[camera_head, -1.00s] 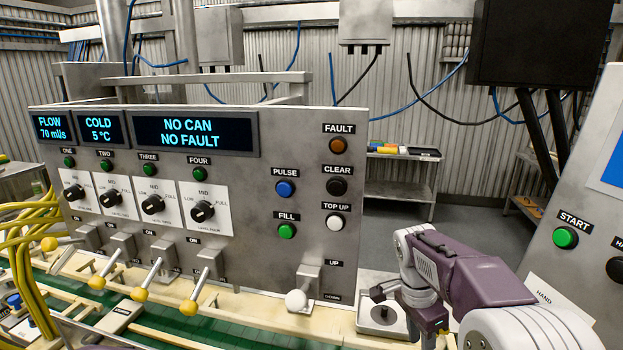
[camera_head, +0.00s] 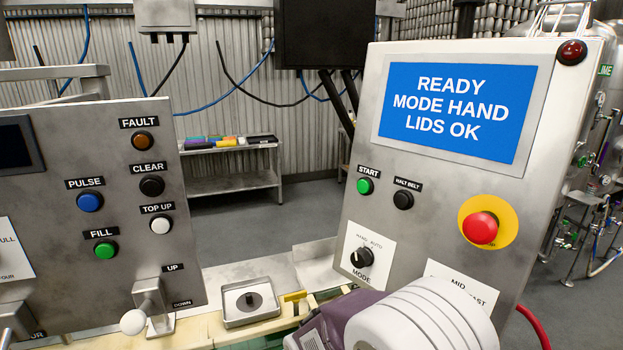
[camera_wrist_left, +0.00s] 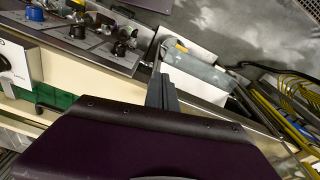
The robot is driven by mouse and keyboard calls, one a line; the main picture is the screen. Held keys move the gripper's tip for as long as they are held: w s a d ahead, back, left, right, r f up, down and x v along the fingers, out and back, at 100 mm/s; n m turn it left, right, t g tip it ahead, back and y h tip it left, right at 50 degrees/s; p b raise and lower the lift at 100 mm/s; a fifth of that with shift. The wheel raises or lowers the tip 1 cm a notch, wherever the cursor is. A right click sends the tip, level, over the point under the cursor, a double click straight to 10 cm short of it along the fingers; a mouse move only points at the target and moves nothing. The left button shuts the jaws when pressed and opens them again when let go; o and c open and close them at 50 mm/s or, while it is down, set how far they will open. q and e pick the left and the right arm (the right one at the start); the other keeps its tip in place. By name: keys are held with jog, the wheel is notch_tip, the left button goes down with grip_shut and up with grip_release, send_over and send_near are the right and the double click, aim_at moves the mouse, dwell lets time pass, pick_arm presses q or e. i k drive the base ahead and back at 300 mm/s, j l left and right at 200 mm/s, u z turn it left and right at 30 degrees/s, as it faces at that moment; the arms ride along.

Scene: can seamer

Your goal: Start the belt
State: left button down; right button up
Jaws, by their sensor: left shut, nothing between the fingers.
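The green START button (camera_head: 365,186) is on the tilted grey panel (camera_head: 440,215) at the right of the head view, unobstructed. The black HALT BELT button (camera_head: 403,200) is beside it. The panel's blue screen (camera_head: 460,105) reads READY, MODE HAND, LIDS OK. The MODE knob (camera_head: 361,257) is below START. My left gripper (camera_wrist_left: 163,90) shows in the left wrist view as dark fingers, shut and empty, over a bench with knobs and yellow cables. It is not in the head view. A purple and white arm of mine covers the panel's bottom; my right gripper is not visible.
A red mushroom button (camera_head: 481,228) on a yellow disc is at the panel's right. Left stands the filler panel with PULSE (camera_head: 90,202), FILL (camera_head: 105,249) and a white-knobbed lever (camera_head: 134,321).

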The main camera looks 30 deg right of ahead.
aim_at(363, 186)
jog(key=k+j+z, duration=0.2)
jog(key=z, duration=1.65)
